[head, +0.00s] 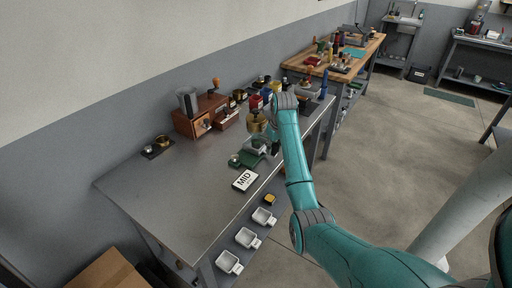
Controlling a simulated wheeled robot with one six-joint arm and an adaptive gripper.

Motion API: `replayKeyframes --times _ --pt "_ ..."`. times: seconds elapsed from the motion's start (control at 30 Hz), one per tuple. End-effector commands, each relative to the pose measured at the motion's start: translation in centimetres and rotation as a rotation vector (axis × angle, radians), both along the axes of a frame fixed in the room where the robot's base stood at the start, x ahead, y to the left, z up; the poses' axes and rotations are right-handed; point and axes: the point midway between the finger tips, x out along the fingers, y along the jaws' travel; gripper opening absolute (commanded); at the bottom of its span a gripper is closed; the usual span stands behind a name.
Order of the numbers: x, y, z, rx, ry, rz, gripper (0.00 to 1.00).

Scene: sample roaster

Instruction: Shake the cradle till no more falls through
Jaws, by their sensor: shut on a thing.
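My teal arm reaches over the metal bench, and my gripper (275,146), a small dark shape in the head view, is at its far end above the bench's right side. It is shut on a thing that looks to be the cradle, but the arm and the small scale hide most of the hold. A grey piece (257,145) shows just left of the gripper, above a green base (245,159). I cannot tell whether this is part of the cradle. A brass drum-like part (257,122) is just behind it. Any material falling through is too small to see.
A white card reading MID (245,180) lies in front of the green base. A wooden grinder (200,115) stands at the back. Several white trays, one here (248,238), sit below the front edge. The bench's left part (150,195) is clear.

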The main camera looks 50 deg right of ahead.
Motion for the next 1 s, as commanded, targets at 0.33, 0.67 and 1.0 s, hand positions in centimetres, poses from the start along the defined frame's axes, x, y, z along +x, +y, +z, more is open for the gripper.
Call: replayKeyframes --times 0.33,0.67,1.0 --pt "0.3 -1.8 0.0 -0.001 -0.003 0.003 0.04" --pt "0.0 2.4 0.0 -0.001 -0.003 0.004 0.04" --pt "0.0 1.7 0.1 0.000 -0.002 0.000 0.04"
